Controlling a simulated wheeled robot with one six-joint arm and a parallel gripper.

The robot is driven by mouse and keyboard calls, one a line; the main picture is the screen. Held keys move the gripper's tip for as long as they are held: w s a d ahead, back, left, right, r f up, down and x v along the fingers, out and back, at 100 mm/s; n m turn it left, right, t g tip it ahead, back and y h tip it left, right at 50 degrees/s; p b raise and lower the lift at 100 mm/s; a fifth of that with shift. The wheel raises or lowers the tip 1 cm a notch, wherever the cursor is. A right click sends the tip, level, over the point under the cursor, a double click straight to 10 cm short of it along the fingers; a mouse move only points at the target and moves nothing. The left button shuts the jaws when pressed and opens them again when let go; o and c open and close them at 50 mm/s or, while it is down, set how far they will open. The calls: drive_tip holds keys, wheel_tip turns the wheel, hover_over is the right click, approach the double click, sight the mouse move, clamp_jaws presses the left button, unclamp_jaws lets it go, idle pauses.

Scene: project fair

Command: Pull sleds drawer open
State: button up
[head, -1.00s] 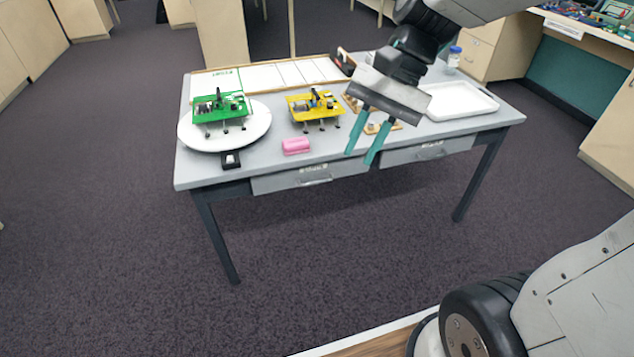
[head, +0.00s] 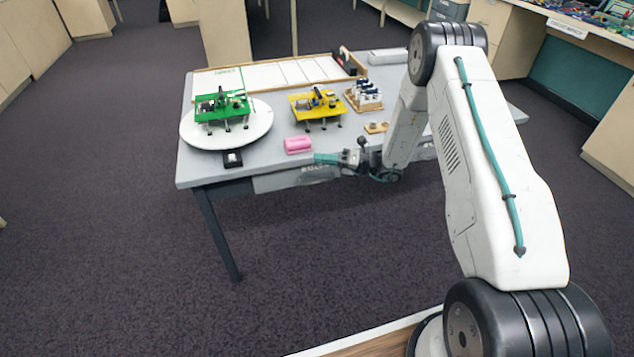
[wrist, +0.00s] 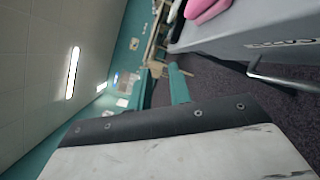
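The left drawer (head: 285,182) is in the table's front edge and looks closed. My gripper (head: 318,158) is in front of the table edge near this drawer and partly covers its front. In the wrist view the drawer's front (wrist: 222,44) carries a label too blurred to read, and its bar handle (wrist: 285,82) is at the right. My gripper's teal fingers (wrist: 178,82) look together at the middle of the gripper, with nothing between them, apart from the handle. The right drawer (head: 425,152) is mostly hidden behind my arm.
The carpet (head: 130,250) before the table is clear.

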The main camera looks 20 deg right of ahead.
sight(317, 181)
drive_tip(key=d+f+m+t+h, duration=0.25)
drive_tip(key=f+m, duration=0.25)
drive_tip(key=f, duration=0.3)
drive_tip(key=d+f+m+t+h, duration=0.1)
drive_tip(key=d+f+m+t, duration=0.25)
drive_tip(key=f, duration=0.35)
drive_tip(key=shift+m, duration=0.45)
drive_tip(key=x, duration=0.8)
drive_tip(key=shift+a+f, duration=0.25)
drive_tip(key=shift+f, duration=0.1)
clamp_jaws()
